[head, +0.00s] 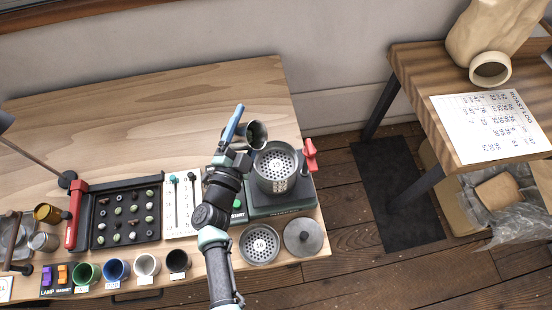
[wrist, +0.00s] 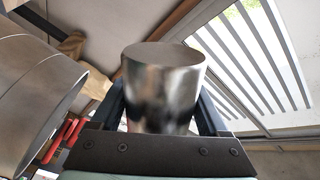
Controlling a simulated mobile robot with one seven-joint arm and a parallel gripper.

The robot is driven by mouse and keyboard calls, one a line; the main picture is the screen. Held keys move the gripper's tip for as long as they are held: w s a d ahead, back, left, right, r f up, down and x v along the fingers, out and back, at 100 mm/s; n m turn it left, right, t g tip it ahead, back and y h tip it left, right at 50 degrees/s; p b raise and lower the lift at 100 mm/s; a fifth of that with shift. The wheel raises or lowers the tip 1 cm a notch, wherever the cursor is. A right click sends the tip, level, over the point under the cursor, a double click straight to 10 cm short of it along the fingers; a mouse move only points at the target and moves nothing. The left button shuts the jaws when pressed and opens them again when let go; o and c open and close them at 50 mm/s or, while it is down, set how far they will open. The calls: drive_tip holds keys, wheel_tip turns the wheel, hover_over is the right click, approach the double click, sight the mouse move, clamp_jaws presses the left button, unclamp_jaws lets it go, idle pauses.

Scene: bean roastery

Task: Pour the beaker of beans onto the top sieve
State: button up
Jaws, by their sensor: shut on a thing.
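A metal beaker (head: 257,134) is held in my gripper (head: 238,128), tipped on its side with its mouth to the right, just behind the top sieve. In the wrist view the shiny beaker (wrist: 163,88) sits between the two fingers (wrist: 165,105). Its contents cannot be made out. The top sieve (head: 277,166), a grey round pan with a perforated floor, sits on a stack on the dark green shaker base (head: 283,205). I see no beans on its floor. The stack's grey wall also fills the left of the wrist view (wrist: 35,95).
A loose sieve (head: 260,244) and a grey lid (head: 304,237) lie in front of the shaker. A red handle (head: 310,154) stands at its right. A black bean tray (head: 126,215) and several cups (head: 147,265) are to the left. The table's back is clear.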

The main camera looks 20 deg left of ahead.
sight(259, 128)
drive_tip(key=shift+f+m+b, duration=0.45)
drive_tip(key=shift+m+b, duration=0.65)
drive_tip(key=shift+b, duration=0.15)
drive_tip(key=shift+d+r+m+h, duration=0.2)
drive_tip(key=shift+r+m+h, duration=0.1)
drive_tip(key=shift+r+m, duration=0.3)
drive_tip(key=shift+m, duration=0.3)
drive_tip(key=shift+w+d+f+m+b, duration=0.1)
drive_tip(key=shift+d+f+m+b, duration=0.15)
drive_tip(key=shift+d+m+b, duration=0.35)
drive_tip(key=shift+d+f+m+b, duration=0.2)
drive_tip(key=shift+m+b, duration=0.2)
drive_tip(key=shift+b, duration=0.45)
drive_tip(key=shift+d+r+m+h, duration=0.15)
drive_tip(key=shift+d+r+m, duration=0.2)
drive_tip(key=shift+m, duration=0.55)
drive_tip(key=shift+d+r+m+h, duration=0.15)
drive_tip(key=shift+r+m, duration=0.25)
drive_tip(key=shift+m, duration=0.5)
drive_tip(key=shift+d+f+m+b, duration=0.3)
drive_tip(key=shift+f+m+b, duration=0.2)
drive_tip(key=shift+m+b, duration=0.35)
drive_tip(key=shift+d+r+m, duration=0.1)
drive_tip(key=shift+d+m, duration=0.1)
drive_tip(key=shift+m, duration=0.45)
idle(1.1)
